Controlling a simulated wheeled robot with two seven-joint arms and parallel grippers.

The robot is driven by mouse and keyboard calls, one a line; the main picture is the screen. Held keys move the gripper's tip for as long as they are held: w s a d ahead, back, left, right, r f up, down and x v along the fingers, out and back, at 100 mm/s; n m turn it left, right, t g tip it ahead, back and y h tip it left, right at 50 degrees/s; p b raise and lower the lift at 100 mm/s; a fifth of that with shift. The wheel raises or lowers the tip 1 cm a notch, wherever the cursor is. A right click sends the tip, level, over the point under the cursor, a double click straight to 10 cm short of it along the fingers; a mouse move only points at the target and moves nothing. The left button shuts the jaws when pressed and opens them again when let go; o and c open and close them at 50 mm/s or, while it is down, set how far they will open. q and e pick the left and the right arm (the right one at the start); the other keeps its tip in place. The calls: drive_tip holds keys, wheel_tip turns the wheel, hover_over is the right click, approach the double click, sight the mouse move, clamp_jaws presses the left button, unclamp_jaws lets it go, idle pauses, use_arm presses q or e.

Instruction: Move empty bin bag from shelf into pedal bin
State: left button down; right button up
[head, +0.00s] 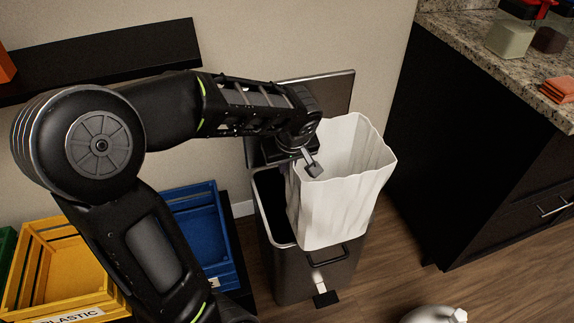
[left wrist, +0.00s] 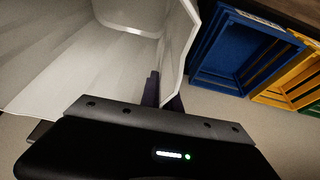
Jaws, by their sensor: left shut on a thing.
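The white bin bag (head: 342,205) stands open-mouthed in the head view, held upright over the pedal bin. My left gripper (head: 311,166) is shut on the rim of the bag at its left side. In the left wrist view the bag (left wrist: 60,70) fills the upper left, and the gripper fingers (left wrist: 160,90) pinch its wall. The grey pedal bin (head: 290,276) stands on the floor with its lid (head: 328,92) raised behind. The bag covers much of the bin's mouth and sits toward its right side; the dark opening shows at left. My right gripper is not in view.
The dark wall shelf (head: 110,60) is at upper left. Yellow (head: 70,262) and blue (head: 196,225) crates stand left of the bin. A dark counter (head: 475,150) with a granite top is at right. A rounded metal object (head: 430,314) lies at the bottom edge.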

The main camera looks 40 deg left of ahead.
use_arm(q)
drive_tip(key=w+a+p, duration=0.5)
drive_tip(key=a, duration=0.2)
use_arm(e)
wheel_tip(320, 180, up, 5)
use_arm(q)
wheel_tip(320, 180, down, 26)
drive_tip(key=a+b, duration=0.1)
drive_tip(key=b, duration=2.3)
drive_tip(key=shift+w+a, duration=0.2)
drive_tip(key=shift+w, duration=0.2)
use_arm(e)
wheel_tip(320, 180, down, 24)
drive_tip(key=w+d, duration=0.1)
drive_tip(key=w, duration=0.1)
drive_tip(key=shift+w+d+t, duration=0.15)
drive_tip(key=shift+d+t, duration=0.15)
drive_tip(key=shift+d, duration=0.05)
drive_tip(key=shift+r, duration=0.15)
use_arm(q)
drive_tip(key=c, duration=1.5)
unclamp_jaws()
drive_tip(key=o, duration=0.8)
